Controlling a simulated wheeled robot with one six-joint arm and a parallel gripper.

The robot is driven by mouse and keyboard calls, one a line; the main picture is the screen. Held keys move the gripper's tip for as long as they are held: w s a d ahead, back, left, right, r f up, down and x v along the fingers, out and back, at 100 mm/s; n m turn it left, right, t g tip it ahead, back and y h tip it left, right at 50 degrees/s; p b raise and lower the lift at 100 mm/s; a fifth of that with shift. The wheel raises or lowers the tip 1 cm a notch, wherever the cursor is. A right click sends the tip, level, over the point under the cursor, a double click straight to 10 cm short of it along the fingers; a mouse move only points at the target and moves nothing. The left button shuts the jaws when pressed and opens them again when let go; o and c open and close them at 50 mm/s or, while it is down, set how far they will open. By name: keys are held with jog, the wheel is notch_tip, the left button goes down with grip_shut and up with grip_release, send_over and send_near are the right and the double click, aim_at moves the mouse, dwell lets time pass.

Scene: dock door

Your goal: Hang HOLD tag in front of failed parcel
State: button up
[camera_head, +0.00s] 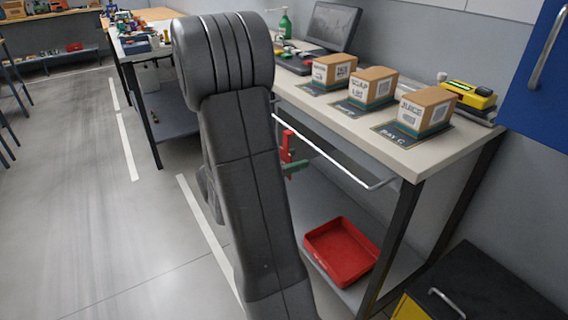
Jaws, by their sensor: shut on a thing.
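Three brown cardboard parcels stand in a row on the bench top, each on a dark mat. The left parcel (333,70) and the middle parcel (372,86) have printed labels; the right parcel (427,109) reads JUICE, on a mat marked BAY C. A red tag-like piece (288,147) and a green piece (295,168) show at the front rail (335,160), partly hidden by my arm. I cannot read any HOLD lettering or tell which parcel failed. My gripper is hidden behind my own arm, which fills the middle of the view.
A monitor (331,27), a green pump bottle (285,24) and a yellow-black device (469,94) stand on the bench (385,150). A red tray (340,252) lies on its lower shelf. A blue cabinet (535,75) hangs right. The floor at left is clear.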

jog(key=shift+w+d+f+b, duration=0.45)
jog(key=shift+w+d, duration=0.15)
jog(key=shift+d, duration=0.25)
jog(key=shift+w+d+f+b, duration=0.4)
jog(key=shift+w+d, duration=0.2)
jog(key=shift+d, duration=0.25)
jog(key=o, duration=1.1)
jog(key=p+v, duration=0.1)
jog(key=v, duration=1.3)
jog(key=shift+p, duration=0.3)
jog(key=shift+w+d, duration=0.15)
